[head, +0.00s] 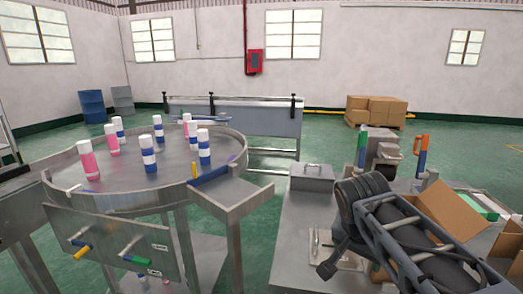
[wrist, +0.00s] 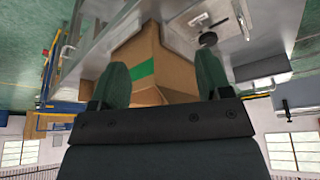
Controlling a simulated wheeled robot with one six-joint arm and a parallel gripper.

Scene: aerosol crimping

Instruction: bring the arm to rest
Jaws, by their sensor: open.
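My gripper (wrist: 162,76) shows in the wrist view, where the picture is upside down. Its two dark green fingers stand wide apart with nothing held between them. A cardboard box (wrist: 172,60) with a green strip lies beyond the fingers, apart from them as far as I can tell. In the head view my arm (head: 400,230) is folded over the right-hand steel table (head: 300,225). I cannot make out the fingertips there.
A round steel turntable (head: 120,190) carries several pink and blue cans at left. A grey metal box (head: 312,178), an open carton (head: 445,212) and a machine with an orange handle (head: 422,155) stand on the right table. Stacked cartons (head: 375,110) stand behind.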

